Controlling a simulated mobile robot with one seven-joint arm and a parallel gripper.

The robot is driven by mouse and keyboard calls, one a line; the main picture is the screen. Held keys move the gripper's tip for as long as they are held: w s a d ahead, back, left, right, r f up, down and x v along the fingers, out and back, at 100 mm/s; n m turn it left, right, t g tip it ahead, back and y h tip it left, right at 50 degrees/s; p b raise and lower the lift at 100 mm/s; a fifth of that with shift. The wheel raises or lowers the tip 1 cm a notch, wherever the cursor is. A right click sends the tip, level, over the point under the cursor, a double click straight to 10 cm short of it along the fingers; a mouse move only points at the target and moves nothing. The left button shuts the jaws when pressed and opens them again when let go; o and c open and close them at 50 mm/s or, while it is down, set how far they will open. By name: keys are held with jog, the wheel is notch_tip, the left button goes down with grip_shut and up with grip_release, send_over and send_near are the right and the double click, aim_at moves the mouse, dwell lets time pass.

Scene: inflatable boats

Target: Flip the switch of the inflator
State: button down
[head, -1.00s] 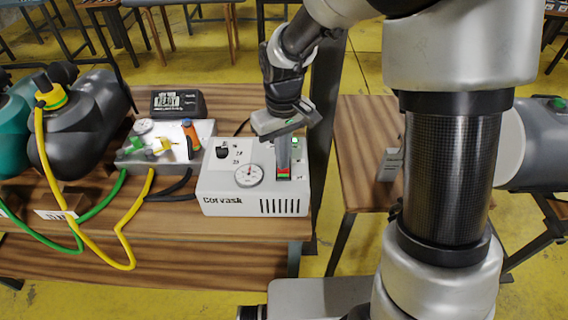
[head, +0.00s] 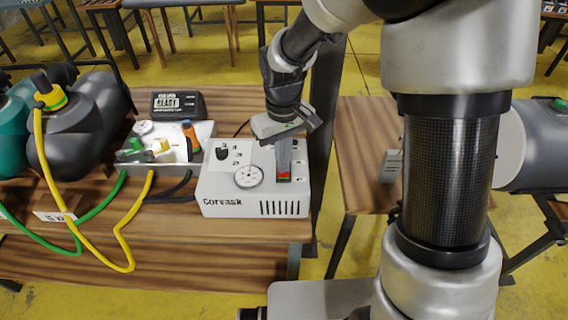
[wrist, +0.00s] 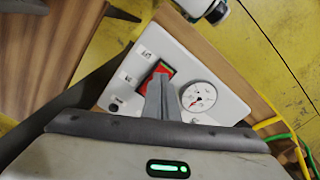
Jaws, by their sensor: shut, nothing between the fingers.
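The inflator (head: 225,203) is a white box marked "Corvask" on the wooden table, with a round gauge (head: 249,176), a black knob (head: 222,152) and a red and green switch (head: 284,177) on its sloped top. My gripper (head: 284,171) is shut and empty, pointing down with its fingertips at the switch. In the wrist view, the fingers (wrist: 161,85) overlap the red and green switch (wrist: 170,71) and hide part of it. I cannot tell if they touch it or which way the switch is set. The gauge (wrist: 199,97) is beside them.
A grey tray (head: 185,168) of fittings is left of the inflator, with a black display (head: 178,104) behind it. Dark boat tubes (head: 85,125) lie at the left, with yellow (head: 122,238) and green hoses. A dark post (head: 325,130) stands right behind the inflator.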

notch_tip(320, 180, up, 7)
jog(key=p, duration=0.4)
jog(key=shift+f+p, duration=0.15)
jog(key=shift+p, duration=0.2)
jog(key=s+d+r+m+t+p, duration=0.1)
jog(key=s+d+r, duration=0.25)
jog(key=r, duration=0.45)
jog(key=s+d+r+m+t+p, duration=0.2)
jog(key=s+d+r, duration=0.15)
jog(key=r, duration=0.35)
jog(key=s+d+r+m+t+p, duration=0.2)
jog(key=s+d+r, duration=0.3)
jog(key=s+r, duration=0.2)
jog(key=s, duration=0.2)
jog(key=shift+s+d+r+m+t, duration=0.25)
jog(key=shift+s+r+m+t, duration=0.05)
jog(key=shift+s, duration=0.05)
